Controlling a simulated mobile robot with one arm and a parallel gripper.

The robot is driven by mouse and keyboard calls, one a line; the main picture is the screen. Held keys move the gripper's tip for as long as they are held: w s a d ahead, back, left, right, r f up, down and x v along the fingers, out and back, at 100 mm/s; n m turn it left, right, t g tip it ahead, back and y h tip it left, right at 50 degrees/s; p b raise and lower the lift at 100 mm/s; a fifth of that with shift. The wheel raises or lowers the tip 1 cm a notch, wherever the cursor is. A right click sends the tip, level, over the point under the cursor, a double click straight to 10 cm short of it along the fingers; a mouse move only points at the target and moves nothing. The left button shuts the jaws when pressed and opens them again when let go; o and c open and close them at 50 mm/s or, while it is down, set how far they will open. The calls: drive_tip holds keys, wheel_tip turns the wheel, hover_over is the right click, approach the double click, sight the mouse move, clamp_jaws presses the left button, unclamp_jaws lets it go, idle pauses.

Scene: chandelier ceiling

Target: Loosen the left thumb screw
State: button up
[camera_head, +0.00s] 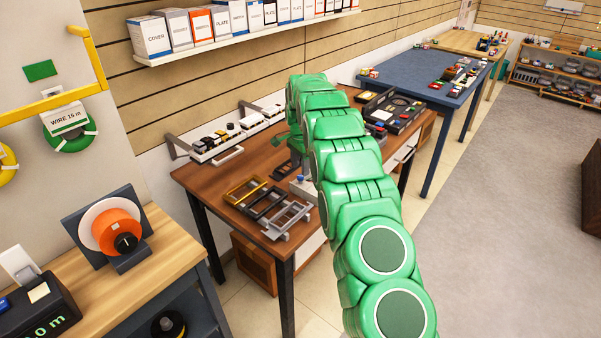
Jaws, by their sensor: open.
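My green arm crosses the middle of the view and bends down at its far end over the brown work table (205,172). My gripper (291,146) is small and partly hidden by the arm there. It is open, and I see nothing held in it. Just below it, a light grey block (303,190) with a small blue knob stands on the table, partly behind my arm. I cannot make out whether the knob is the left thumb screw, and no other thumb screw shows clearly.
Gold, black and grey frames (287,219) lie on the table's front left. A white rail (216,145) with small parts runs along the wall. A black tray (396,113) lies right of my arm. An orange spool (118,230) stands on the near left bench. Open floor is at right.

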sight(300, 175)
drive_tip(key=shift+f, duration=1.65)
clamp_jaws()
